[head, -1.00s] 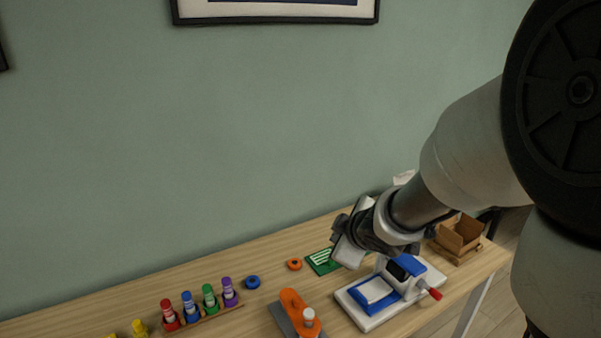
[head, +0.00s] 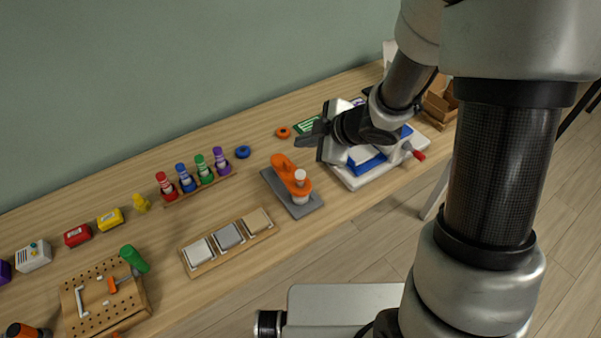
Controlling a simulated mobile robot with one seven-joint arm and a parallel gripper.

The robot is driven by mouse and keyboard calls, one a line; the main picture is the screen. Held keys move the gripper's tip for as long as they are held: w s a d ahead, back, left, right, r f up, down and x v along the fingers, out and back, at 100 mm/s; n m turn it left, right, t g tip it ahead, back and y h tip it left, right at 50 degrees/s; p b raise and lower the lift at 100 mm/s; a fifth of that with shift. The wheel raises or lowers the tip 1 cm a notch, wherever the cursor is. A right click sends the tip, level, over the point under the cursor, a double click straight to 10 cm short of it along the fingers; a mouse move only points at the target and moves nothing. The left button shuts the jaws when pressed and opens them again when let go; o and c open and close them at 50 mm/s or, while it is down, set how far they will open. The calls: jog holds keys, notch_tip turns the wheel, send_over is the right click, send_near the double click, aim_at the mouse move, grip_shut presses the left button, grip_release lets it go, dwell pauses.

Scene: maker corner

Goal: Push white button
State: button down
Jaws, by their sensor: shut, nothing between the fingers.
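A low wooden strip (head: 228,243) near the table's front edge carries three square pads in a row. The left pad is white and most likely the white button (head: 199,250); the middle one is grey (head: 229,235) and the right one tan (head: 258,219). All three look uncovered. My gripper (head: 302,141) is shut and empty, pointing left above the table. It is behind and to the right of the pads, well apart from them, in front of the blue-and-white machine.
An orange clamp-like device (head: 287,173) on a grey plate stands between my gripper and the pads. The blue-and-white machine with a red handle (head: 365,160) is under my wrist. A pegboard (head: 92,300) with tools lies front left; a marker rack (head: 212,187) stands behind the pads.

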aim_at(304, 176)
notch_tip(304, 176, down, 8)
jog(key=b, duration=0.7)
jog(key=shift+f, duration=0.15)
jog(key=shift+f+b, duration=0.1)
jog(key=shift+b, duration=0.2)
dwell(1.2)
jog(key=shift+f, duration=0.35)
jog(key=shift+f+b, duration=0.6)
jog(key=shift+b, duration=0.1)
dwell(0.6)
jog(key=shift+r+p, duration=1.05)
notch_tip(304, 176, up, 5)
jog(key=p, duration=0.5)
dwell(0.7)
